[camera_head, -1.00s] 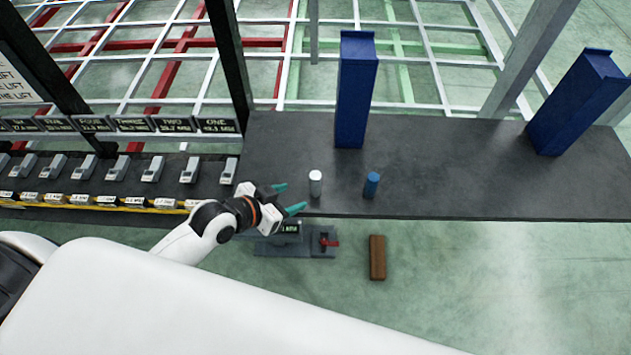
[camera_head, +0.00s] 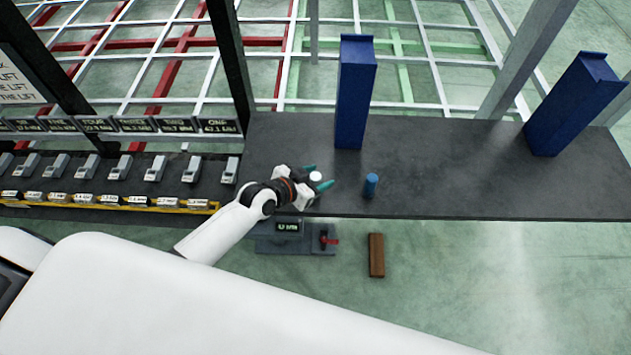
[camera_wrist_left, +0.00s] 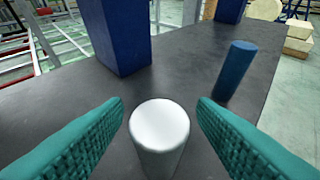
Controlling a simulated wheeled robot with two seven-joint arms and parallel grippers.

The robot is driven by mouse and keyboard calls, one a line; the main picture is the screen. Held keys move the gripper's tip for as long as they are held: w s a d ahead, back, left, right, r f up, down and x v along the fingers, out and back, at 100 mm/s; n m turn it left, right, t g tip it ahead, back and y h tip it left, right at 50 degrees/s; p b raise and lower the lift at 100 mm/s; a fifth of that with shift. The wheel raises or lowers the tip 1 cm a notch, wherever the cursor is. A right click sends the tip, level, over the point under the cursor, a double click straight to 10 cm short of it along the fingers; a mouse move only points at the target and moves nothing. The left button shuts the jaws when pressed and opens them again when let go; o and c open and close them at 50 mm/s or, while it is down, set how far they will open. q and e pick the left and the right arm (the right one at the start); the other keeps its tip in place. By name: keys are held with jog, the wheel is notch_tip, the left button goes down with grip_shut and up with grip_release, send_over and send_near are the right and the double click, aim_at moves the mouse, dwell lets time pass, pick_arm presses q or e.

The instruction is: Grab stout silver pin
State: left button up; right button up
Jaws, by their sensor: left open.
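The stout silver pin (camera_head: 315,176) stands upright on the dark bench top (camera_head: 450,170). In the left wrist view the silver pin (camera_wrist_left: 160,130) stands between my two teal fingers, with a gap on each side. My left gripper (camera_head: 317,177) is open around the pin, near the front edge of the bench. In the head view the fingers and hand hide the pin's lower part. The right gripper is not in view.
A blue pin (camera_head: 370,186) stands upright just right of the silver one. A tall blue block (camera_head: 355,95) stands behind them and another (camera_head: 575,105) stands farther right. A row of grey switches (camera_head: 120,167) lies to the left. A brown block (camera_head: 376,255) lies below the bench edge.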

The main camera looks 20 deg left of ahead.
pick_arm(q)
jog(key=shift+x, duration=0.9)
jog(key=shift+c, duration=0.3)
grip_shut()
jog(key=shift+r, duration=0.1)
jog(key=shift+r, duration=0.1)
